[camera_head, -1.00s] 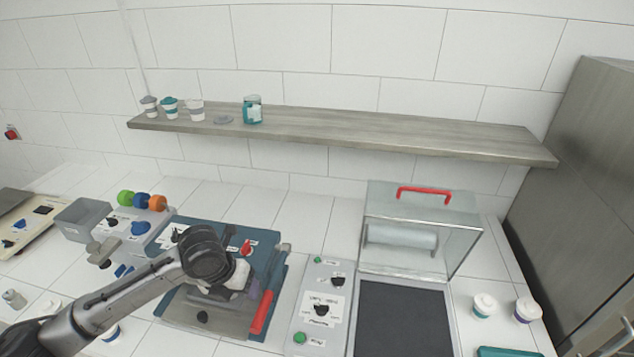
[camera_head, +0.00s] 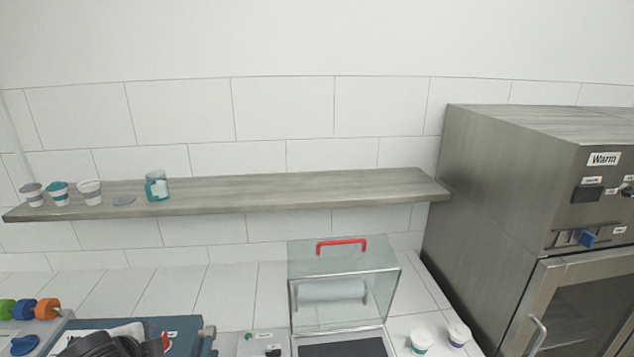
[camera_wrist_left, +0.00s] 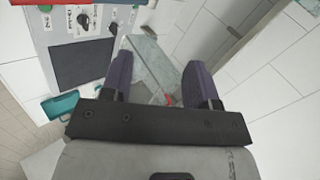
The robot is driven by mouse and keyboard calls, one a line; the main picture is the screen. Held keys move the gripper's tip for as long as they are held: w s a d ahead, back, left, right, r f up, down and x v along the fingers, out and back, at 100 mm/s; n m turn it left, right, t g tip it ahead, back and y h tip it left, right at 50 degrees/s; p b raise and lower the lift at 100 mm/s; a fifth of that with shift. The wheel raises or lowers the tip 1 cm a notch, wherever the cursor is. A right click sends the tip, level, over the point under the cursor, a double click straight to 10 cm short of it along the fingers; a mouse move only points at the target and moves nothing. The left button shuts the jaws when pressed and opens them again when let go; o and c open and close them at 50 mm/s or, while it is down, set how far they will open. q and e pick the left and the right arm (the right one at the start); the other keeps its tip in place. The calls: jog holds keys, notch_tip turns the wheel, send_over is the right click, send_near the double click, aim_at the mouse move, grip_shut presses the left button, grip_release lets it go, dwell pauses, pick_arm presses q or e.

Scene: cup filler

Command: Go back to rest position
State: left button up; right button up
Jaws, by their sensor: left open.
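My left gripper (camera_wrist_left: 160,82) shows in the left wrist view with its two purple fingers apart and nothing between them. It hangs above the counter, over the clear case (camera_wrist_left: 150,62) and the panel with the dark plate (camera_wrist_left: 82,66). In the head view only a dark part of my left arm shows at the bottom left edge, over the blue machine (camera_head: 190,330); the fingers are out of frame there. My right gripper is in neither view.
A clear case with a red handle (camera_head: 342,246) stands on the counter. Two cups (camera_head: 421,341) (camera_head: 459,334) stand to its right, beside a steel warming cabinet (camera_head: 500,200). A wall shelf (camera_head: 290,190) holds several cups and a teal-and-white mug (camera_head: 157,186) at its left; its right part is clear.

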pick_arm(q)
jog(key=s+d+r+n+t, duration=0.1)
jog(key=s+d+n+t, duration=0.3)
jog(key=d+n, duration=0.2)
jog(key=s+d+f+n+g+h, duration=0.1)
jog(key=s+f+n+g, duration=0.15)
jog(key=s+f, duration=0.7)
jog(key=s+d+f+n+g, duration=0.1)
jog(key=s+f+g, duration=0.3)
jog(key=s+f, duration=0.6)
jog(key=s+d+f+n+g+h, duration=0.1)
jog(key=s+d+f+n+g, duration=0.15)
jog(key=s+f, duration=0.7)
notch_tip(320, 180, up, 16)
jog(key=p, duration=1.4)
jog(key=shift+s+a+f, duration=0.15)
jog(key=shift+s+a, duration=0.05)
jog(key=shift+a, duration=0.2)
